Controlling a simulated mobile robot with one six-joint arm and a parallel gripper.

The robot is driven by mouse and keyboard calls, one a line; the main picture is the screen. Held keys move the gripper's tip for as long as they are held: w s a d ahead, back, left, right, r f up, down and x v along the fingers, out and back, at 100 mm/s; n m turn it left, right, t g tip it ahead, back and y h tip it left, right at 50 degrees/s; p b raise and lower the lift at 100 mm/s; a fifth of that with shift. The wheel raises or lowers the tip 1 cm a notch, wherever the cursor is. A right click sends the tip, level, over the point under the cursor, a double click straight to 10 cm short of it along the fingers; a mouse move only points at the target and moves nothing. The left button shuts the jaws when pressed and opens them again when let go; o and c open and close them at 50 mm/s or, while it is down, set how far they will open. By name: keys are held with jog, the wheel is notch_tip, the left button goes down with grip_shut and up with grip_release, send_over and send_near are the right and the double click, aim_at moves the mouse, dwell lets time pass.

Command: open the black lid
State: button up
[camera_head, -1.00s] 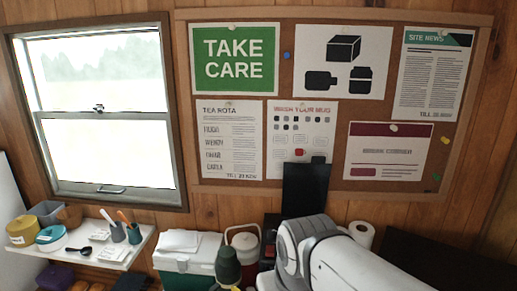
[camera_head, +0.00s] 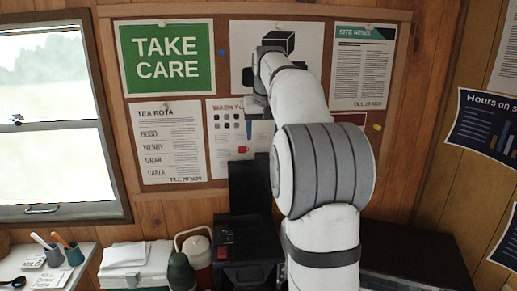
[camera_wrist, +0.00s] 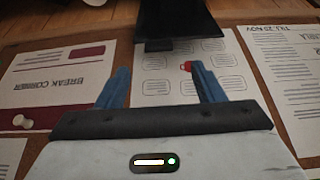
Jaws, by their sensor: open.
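A tall black panel (camera_head: 249,187), which looks like the black lid, stands upright behind a black box (camera_head: 250,250) with a red part on its front. My arm covers part of its right side. My gripper (camera_head: 248,128) is above the panel's top edge, in front of the notice board. In the wrist view the picture is upside down. There the two blue fingers of my gripper (camera_wrist: 160,82) are apart with nothing between them. The black panel (camera_wrist: 182,20) shows beyond the fingertips, and I see no contact.
A dark surface (camera_head: 420,255) is at the right. The notice board (camera_head: 408,60) is close behind my gripper.

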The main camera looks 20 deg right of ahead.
jog(key=x, duration=0.7)
jog(key=shift+w+d+f+p, duration=0.2)
jog(key=shift+f+p, duration=0.05)
jog(key=shift+p, duration=0.15)
jog(key=shift+c, duration=0.4)
